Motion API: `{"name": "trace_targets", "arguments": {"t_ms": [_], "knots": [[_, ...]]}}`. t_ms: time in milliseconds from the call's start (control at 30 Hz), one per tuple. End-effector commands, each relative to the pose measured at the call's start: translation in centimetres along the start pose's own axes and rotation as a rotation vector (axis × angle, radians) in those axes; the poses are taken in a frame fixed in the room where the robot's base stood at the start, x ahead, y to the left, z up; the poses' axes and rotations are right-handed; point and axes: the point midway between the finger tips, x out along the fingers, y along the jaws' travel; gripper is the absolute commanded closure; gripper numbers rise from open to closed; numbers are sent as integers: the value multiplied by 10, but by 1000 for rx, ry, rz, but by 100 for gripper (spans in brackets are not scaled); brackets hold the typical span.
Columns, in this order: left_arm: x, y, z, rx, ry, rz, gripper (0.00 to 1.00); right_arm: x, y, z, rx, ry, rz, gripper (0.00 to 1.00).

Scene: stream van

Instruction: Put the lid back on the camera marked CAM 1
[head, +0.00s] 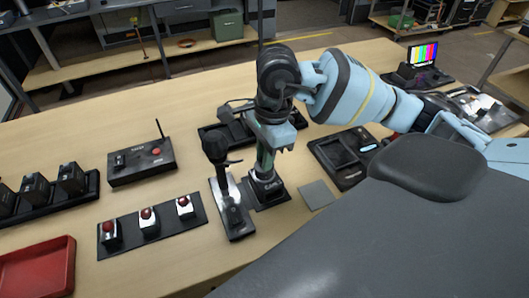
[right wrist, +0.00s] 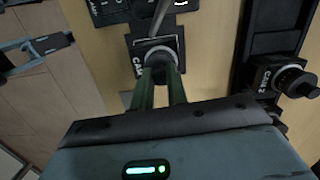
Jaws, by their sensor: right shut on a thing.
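The camera marked CAM 1 (head: 267,189) stands on the table, its label readable; it also shows in the right wrist view (right wrist: 138,68) with a pale ring around its top. My right gripper (head: 265,168) points straight down over it, with its greenish fingers close together. In the right wrist view the fingertips (right wrist: 160,80) are shut on a small dark round piece, seemingly the lid (right wrist: 160,59), inside the ring's outline. I cannot tell whether the lid touches the camera or hovers just above it. My left gripper is not in view.
A black stand with a knobbed post (head: 232,212) is close on the left. A grey pad (head: 316,194) and black tray (head: 343,157) lie to the right. CAM 2 (right wrist: 286,80) is nearby in the wrist view. A red-button panel (head: 150,222) and red tray (head: 38,268) lie left.

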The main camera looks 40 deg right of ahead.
Motion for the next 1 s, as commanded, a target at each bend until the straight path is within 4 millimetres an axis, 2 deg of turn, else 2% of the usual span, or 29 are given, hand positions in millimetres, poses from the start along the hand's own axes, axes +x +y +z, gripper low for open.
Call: {"name": "trace_targets", "arguments": {"t_ms": [867, 900, 1000], "knots": [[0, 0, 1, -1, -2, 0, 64, 0, 0, 0, 0, 0, -1, 100], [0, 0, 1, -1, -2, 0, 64, 0, 0, 0, 0, 0, -1, 81], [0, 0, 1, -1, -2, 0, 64, 0, 0, 0, 0, 0, -1, 68]]}}
